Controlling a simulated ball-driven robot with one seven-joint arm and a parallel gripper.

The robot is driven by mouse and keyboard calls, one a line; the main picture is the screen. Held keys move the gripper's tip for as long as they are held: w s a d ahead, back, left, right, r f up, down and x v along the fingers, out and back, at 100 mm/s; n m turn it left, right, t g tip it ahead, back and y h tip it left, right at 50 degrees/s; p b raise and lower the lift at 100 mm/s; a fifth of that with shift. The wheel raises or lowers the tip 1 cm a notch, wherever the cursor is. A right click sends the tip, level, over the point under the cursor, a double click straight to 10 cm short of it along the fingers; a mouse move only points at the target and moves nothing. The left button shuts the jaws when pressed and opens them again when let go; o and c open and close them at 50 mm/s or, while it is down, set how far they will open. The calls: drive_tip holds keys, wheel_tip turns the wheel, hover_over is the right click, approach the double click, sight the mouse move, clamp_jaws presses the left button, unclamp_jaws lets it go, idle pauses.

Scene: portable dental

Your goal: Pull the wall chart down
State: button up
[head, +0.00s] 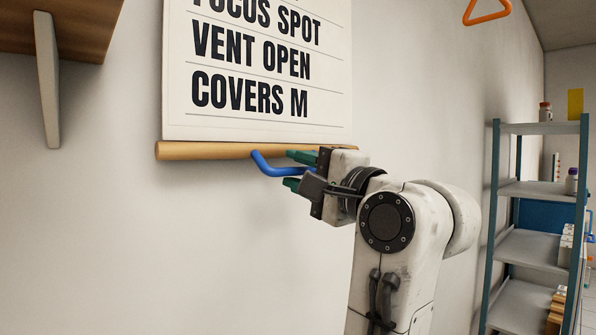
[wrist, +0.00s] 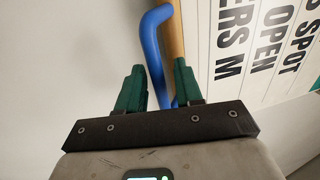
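The white wall chart (head: 260,125) hangs on the wall in the head view, with black lettering and a wooden bar (head: 200,151) along its bottom edge. A bent blue handle (head: 262,163) sticks out from the bar. My gripper (head: 294,170) is at the handle, its green fingers apart, one above and one below the blue rod. In the wrist view, the handle (wrist: 153,45) runs between the two open fingers of my gripper (wrist: 160,80), with a gap beside the left finger. Contact with the right finger is unclear. The handle's near end is hidden behind the gripper.
A wooden shelf (head: 60,25) with a grey bracket (head: 47,80) is at the upper left. A metal rack (head: 525,190) with bottles and boxes stands at the right. An orange hook (head: 487,17) hangs at the top. The wall below the chart is clear.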

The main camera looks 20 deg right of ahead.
drive_tip(key=b+v, duration=0.1)
drive_tip(key=v, duration=0.9)
drive_tip(key=shift+s+f, duration=0.1)
wheel_tip(320, 180, down, 34)
drive_tip(key=d+n+g+h+p, duration=0.1)
drive_tip(key=d+n+g+h, duration=0.1)
drive_tip(key=n+g+h, duration=0.35)
drive_tip(key=s+d+f+n+g+p, duration=0.1)
drive_tip(key=s+f+n+g, duration=0.1)
drive_tip(key=s+f+g, duration=0.5)
drive_tip(key=s+d+f+n+g, duration=0.1)
drive_tip(key=s+f+n, duration=0.2)
drive_tip(key=s+f, duration=0.55)
drive_tip(key=s+f+n+g, duration=0.3)
drive_tip(key=s+f+g, duration=0.1)
drive_tip(key=s+f, duration=0.8)
drive_tip(key=shift+s+d+g+h, duration=0.2)
drive_tip(key=shift+s+g+h, duration=0.15)
drive_tip(key=shift+h, duration=0.1)
drive_tip(key=shift+n, duration=0.25)
